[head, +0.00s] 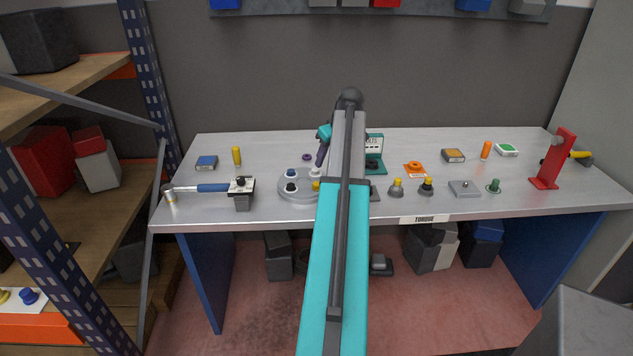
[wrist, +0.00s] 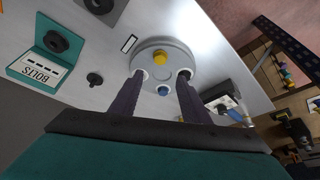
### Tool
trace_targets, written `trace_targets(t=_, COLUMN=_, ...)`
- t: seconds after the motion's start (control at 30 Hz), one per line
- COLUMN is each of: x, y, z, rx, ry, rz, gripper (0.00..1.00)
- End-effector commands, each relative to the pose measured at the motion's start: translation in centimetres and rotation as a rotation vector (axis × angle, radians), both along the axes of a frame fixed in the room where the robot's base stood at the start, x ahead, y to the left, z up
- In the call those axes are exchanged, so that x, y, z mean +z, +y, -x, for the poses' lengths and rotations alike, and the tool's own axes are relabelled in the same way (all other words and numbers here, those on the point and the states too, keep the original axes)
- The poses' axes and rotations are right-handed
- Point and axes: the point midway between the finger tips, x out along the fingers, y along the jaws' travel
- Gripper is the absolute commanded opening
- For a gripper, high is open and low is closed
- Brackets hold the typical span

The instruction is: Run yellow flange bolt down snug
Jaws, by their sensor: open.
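The yellow flange bolt (head: 316,185) stands on the grey round flange (head: 284,192), partly beside my arm in the head view. In the wrist view the yellow bolt (wrist: 160,58) is on the far part of the flange (wrist: 150,48), beyond my fingertips. A blue bolt (wrist: 163,90) sits nearer, between the fingers. My gripper (wrist: 160,80) is open, with its two purple fingers over the flange and nothing between the tips at the yellow bolt. The fingertips overlap pale and dark fittings at the flange's sides; contact cannot be told. The gripper (head: 321,157) also shows in the head view.
A blue-handled torque wrench (head: 212,188) lies left on the bench, by a black block (head: 241,187). A teal BOLTS box (wrist: 38,68) stands behind. Knobs and a red stand (head: 552,160) are to the right.

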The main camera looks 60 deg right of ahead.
Motion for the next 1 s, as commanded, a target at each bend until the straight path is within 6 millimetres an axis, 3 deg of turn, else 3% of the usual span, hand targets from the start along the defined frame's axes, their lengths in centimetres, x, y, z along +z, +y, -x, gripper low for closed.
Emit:
trace_targets(t=0.37, x=-2.5, y=-0.3, z=-1.1, rx=0.002, ry=0.001, rz=-0.001, gripper=0.42)
trace_targets(t=1.0, x=-9.0, y=-1.3, z=-3.7, rx=0.003, ry=0.001, rz=-0.001, gripper=0.42)
